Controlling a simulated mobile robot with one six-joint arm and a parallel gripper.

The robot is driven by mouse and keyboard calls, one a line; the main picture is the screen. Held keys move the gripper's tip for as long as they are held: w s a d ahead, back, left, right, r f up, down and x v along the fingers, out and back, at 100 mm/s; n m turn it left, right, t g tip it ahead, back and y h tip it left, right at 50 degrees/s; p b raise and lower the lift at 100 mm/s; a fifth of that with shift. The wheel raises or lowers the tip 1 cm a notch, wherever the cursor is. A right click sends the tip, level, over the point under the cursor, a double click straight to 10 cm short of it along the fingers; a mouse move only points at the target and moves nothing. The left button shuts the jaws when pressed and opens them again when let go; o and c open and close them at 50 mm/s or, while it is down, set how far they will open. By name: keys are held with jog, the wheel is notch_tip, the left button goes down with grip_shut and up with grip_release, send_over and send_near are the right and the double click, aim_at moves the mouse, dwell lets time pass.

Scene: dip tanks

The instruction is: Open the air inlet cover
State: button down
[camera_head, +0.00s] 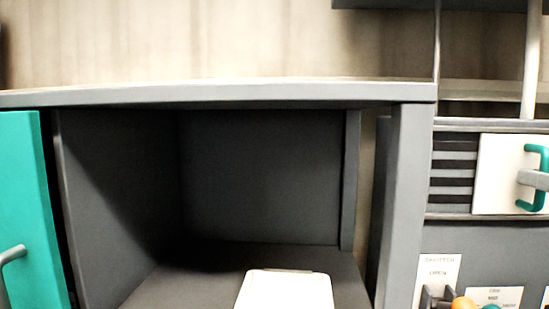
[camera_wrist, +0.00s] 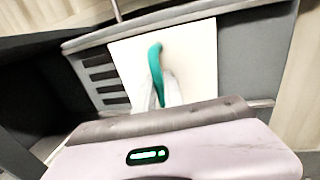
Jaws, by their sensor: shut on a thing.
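The air inlet cover is a white panel (camera_head: 498,172) with a green bar handle (camera_head: 541,152), at the right edge of the head view. Dark slats (camera_head: 453,172) show to the left of the panel. In the wrist view the cover (camera_wrist: 200,55) and its green handle (camera_wrist: 155,68) are straight ahead. My gripper (camera_head: 532,180) is shut on the handle, with its grey fingers at the handle's middle. It also shows in the wrist view (camera_wrist: 165,92), where my wrist body hides the lower part of the cover.
A grey cabinet (camera_head: 220,94) with an open dark compartment stands at the left, with a white flat object (camera_head: 284,290) inside it. A teal door (camera_head: 28,200) is at the far left. Labels (camera_head: 438,270) and small coloured knobs (camera_head: 463,303) sit below the cover.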

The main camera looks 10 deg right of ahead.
jog(key=s+d+p, duration=0.1)
jog(key=d+p, duration=0.1)
jog(key=d, duration=0.5)
jog(key=shift+s, duration=0.35)
jog(key=shift+a, duration=0.1)
jog(key=c, duration=1.5)
grip_release()
jog(key=shift+w, duration=0.1)
jog(key=shift+o, duration=0.2)
jog(key=s+b, duration=0.4)
jog(key=s, duration=1.3)
jog(key=shift+s+a, duration=0.25)
jog(key=shift+a, duration=0.1)
